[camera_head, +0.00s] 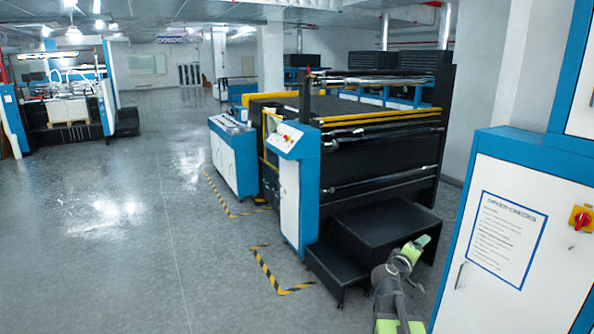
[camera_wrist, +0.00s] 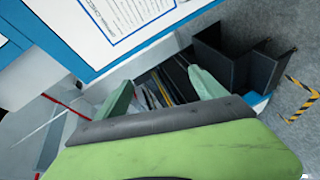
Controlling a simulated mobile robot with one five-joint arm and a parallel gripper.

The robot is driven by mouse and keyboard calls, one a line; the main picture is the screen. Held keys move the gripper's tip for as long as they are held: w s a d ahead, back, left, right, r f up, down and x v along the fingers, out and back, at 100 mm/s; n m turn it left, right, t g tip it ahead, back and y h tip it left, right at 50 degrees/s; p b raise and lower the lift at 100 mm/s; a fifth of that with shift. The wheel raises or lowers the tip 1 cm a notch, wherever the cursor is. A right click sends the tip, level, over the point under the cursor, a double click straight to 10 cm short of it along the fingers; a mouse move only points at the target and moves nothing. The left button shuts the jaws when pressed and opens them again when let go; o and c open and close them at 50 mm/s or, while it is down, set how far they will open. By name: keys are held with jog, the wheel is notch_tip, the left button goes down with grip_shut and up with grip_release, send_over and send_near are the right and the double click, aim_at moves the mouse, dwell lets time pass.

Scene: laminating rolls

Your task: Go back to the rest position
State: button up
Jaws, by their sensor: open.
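My gripper (camera_head: 418,247) shows at the lower right of the head view, in front of the black steps. In the wrist view my gripper (camera_wrist: 160,88) has its two pale green fingers spread apart, with nothing held between them. Beyond the fingers, the wrist view shows dark machine parts and the floor. My grey and green arm rises from the bottom edge of the head view.
A white and blue cabinet (camera_head: 512,262) with a paper notice and a red switch (camera_head: 581,217) stands close at the right. The laminating machine (camera_head: 375,150) and black steps (camera_head: 385,232) stand ahead. The grey floor (camera_head: 110,240) at left is clear.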

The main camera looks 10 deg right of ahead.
jog(key=s+a+f+m+g+y+b, duration=0.2)
jog(key=a+f+y, duration=0.1)
jog(key=a+f, duration=0.8)
jog(key=s+a+f+m+g+y+b, duration=0.15)
jog(key=a+f+y, duration=0.25)
jog(key=a+f, duration=0.65)
jog(key=s+a+f+g+y, duration=0.2)
jog(key=s+a+g+y, duration=0.3)
jog(key=s+a, duration=0.6)
jog(key=a+m+g, duration=0.1)
jog(key=a, duration=0.2)
jog(key=shift+s+f, duration=0.4)
